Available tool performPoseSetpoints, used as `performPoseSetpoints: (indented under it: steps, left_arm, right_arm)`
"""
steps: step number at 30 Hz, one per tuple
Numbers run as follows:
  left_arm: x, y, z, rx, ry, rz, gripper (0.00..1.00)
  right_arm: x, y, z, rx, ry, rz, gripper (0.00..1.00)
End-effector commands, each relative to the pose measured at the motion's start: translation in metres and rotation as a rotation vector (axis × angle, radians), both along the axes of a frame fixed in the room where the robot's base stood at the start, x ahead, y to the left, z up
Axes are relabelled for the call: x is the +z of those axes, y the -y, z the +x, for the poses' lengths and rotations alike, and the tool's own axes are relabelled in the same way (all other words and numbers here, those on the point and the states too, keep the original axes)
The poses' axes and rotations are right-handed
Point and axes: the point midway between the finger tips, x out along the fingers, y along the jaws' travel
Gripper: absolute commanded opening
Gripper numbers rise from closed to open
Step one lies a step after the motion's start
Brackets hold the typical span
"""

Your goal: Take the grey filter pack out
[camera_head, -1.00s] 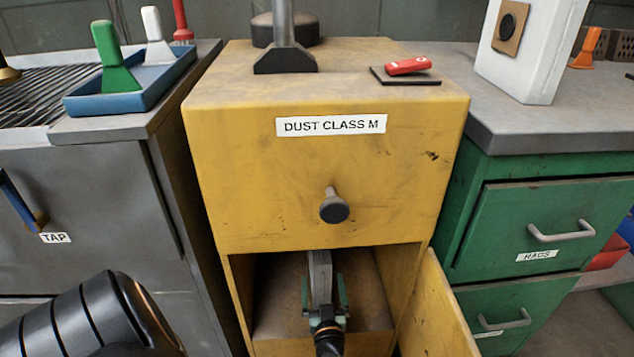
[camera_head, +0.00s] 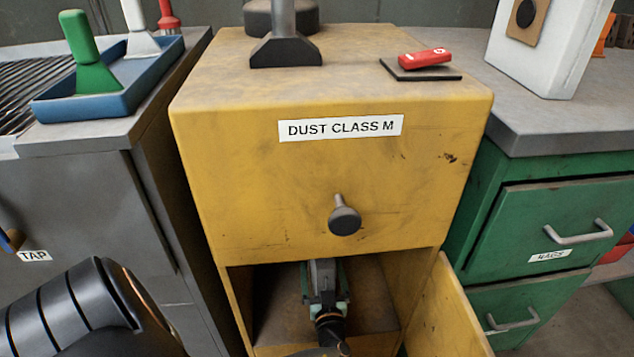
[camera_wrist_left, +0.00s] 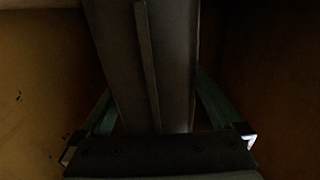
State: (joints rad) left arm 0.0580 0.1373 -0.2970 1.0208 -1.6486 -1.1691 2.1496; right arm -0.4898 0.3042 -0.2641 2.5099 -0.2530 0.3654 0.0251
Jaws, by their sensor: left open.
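The grey filter pack (camera_head: 322,268) is inside the open lower compartment of the yellow cabinet (camera_head: 240,180). In the left wrist view the grey filter pack (camera_wrist_left: 170,50) rises as a tall grey slab with a lengthwise ridge. My left gripper (camera_head: 325,285) reaches into the compartment from the front. In the wrist view its greenish fingers (camera_wrist_left: 155,95) stand open, one on each side of the pack; contact cannot be made out in the dark. The pack's far end is hidden. My right gripper is not in view.
The yellow cabinet door (camera_head: 447,310) hangs open at the right of the compartment. A knob (camera_head: 344,220) sticks out above the opening. A grey cabinet (camera_head: 90,210) stands left, green drawers (camera_head: 540,240) right. A red object (camera_head: 424,58) lies on top.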

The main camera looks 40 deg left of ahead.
Motion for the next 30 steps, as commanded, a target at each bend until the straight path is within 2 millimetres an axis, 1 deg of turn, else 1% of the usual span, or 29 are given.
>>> performPoseSetpoints:
  steps: [11,30]
  left_arm:
    - [-0.0001,0.002,0.0001,0.0,-0.001,0.001,1.0]
    - [-0.0002,0.0018,-0.0002,0.0,-0.001,0.001,0.28]
  right_arm:
    - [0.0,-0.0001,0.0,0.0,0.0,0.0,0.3]
    - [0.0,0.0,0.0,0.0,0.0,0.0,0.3]
